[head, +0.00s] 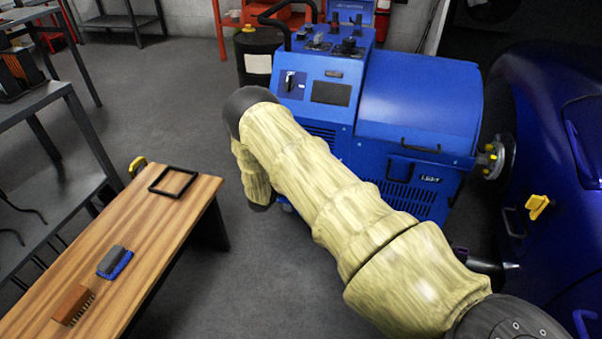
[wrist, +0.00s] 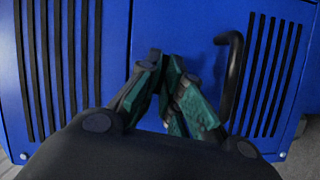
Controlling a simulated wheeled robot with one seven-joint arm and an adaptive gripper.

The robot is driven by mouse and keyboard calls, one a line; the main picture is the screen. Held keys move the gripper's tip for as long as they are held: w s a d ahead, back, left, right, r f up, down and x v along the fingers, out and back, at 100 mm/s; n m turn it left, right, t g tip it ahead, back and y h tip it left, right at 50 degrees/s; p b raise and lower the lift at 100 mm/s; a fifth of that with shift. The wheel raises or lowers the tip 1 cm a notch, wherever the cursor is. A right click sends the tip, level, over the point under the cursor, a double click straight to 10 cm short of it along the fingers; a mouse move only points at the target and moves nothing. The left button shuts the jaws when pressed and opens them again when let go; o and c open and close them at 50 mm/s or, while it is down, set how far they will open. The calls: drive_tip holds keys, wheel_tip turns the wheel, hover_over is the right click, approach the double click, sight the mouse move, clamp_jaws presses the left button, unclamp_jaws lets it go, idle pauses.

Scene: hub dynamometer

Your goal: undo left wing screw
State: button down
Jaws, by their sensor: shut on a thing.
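My gripper (wrist: 166,62) shows in the wrist view with its green-padded fingers drawn together at the tips, in front of the blue panel (wrist: 190,25) of the machine. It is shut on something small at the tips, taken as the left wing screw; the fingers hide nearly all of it. A black bar handle (wrist: 232,75) stands on the panel just right of the fingers, apart from them. In the head view my own arm hides the gripper and the screw. The blue dynamometer (head: 415,95) stands behind my arm there.
A wooden bench (head: 165,225) at left holds a black frame (head: 173,181), a blue-and-grey brush (head: 115,262) and a brown brush (head: 72,304). A blue car (head: 545,120) stands close at right. Grey floor (head: 225,285) lies clear between bench and arm.

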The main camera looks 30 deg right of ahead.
drive_tip(key=shift+w+n+h+b, duration=0.1)
drive_tip(key=shift+n+h+b, duration=0.35)
drive_tip(key=shift+n, duration=0.45)
drive_tip(key=c, duration=1.6)
unclamp_jaws()
drive_tip(key=shift+a+f, duration=0.1)
drive_tip(key=shift+a, duration=0.05)
drive_tip(key=v, duration=1.2)
